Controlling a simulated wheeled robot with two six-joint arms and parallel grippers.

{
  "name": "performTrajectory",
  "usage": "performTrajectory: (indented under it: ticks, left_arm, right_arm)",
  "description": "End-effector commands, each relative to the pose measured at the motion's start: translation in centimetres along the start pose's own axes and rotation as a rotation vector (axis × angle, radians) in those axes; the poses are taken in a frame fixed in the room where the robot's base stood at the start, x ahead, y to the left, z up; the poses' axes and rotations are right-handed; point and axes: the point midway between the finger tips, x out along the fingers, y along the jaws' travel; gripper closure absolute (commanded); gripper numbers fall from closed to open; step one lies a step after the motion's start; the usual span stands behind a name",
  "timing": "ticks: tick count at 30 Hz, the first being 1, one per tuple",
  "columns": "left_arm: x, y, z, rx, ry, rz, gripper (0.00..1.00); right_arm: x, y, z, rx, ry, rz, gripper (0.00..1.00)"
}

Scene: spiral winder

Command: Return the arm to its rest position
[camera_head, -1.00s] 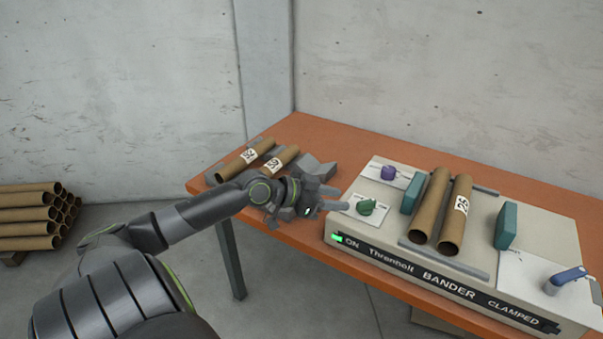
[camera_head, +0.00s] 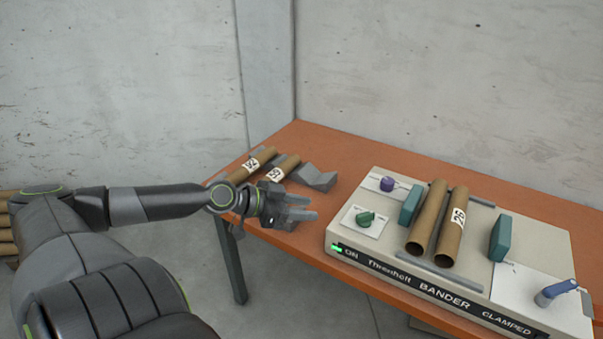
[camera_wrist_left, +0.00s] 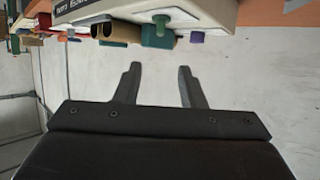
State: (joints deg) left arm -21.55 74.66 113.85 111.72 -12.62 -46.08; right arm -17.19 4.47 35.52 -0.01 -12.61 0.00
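My left gripper (camera_head: 300,211) is over the near left edge of the orange table, to the left of the bander machine and apart from it. In the left wrist view its two fingers (camera_wrist_left: 158,85) are spread with nothing between them. The bander (camera_head: 440,290) has a lit green ON light, and its front reads CLAMPED. Two cardboard tubes (camera_head: 428,217) lie side by side on it between two teal blocks. A green knob (camera_head: 366,219) and a purple knob (camera_head: 387,184) are at its left, a blue lever (camera_head: 556,288) at its right. My right gripper is not in view.
Two labelled tubes (camera_head: 282,168) lie on the table behind my left gripper, beside a grey angular holder (camera_head: 316,178). More tubes (camera_head: 6,222) are stacked on the floor at the far left, partly behind my arm. Concrete walls stand behind the table.

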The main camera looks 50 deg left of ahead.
Motion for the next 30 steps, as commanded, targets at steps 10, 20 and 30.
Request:
performTrajectory:
  ticks: [10,20,30]
  left_arm:
    - [-0.2,0.0,0.1,-0.001,0.0,-0.002,0.64]
    - [-0.2,0.0,0.1,0.0,0.0,-0.001,0.64]
    - [0.4,7.9,6.3,0.01,-0.111,0.15,0.64]
  right_arm:
    - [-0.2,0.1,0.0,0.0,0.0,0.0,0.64]
    - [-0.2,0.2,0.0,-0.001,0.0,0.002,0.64]
    - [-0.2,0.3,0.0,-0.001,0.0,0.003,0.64]
